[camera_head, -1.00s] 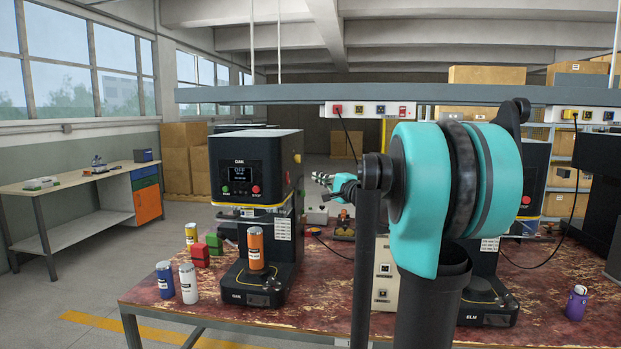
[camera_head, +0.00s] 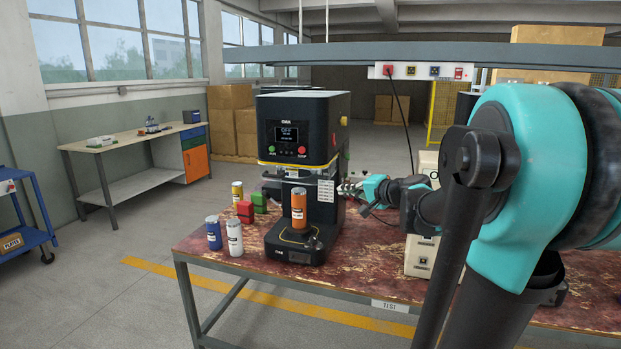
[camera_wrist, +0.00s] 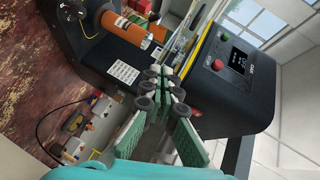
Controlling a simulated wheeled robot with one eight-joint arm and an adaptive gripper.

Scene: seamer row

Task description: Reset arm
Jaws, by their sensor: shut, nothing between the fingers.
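My gripper (camera_head: 349,189) is at the right side of the black seamer (camera_head: 303,130), level with the gap under its head. The wrist view shows its fingers (camera_wrist: 163,80) closed together and empty. The seamer's display reads OFF. An orange can (camera_head: 299,209) stands upright on the seamer's base plate. It also shows in the wrist view (camera_wrist: 122,27), apart from the fingers. My teal arm covers the right part of the head view and hides what is behind it.
Blue (camera_head: 213,233), white (camera_head: 235,238) and yellow (camera_head: 237,193) cans stand left of the seamer, beside red (camera_head: 245,211) and green (camera_head: 260,202) blocks. A cream box (camera_head: 421,256) stands to the right on the worn red table (camera_head: 350,268). A shelf beam (camera_head: 400,54) runs above.

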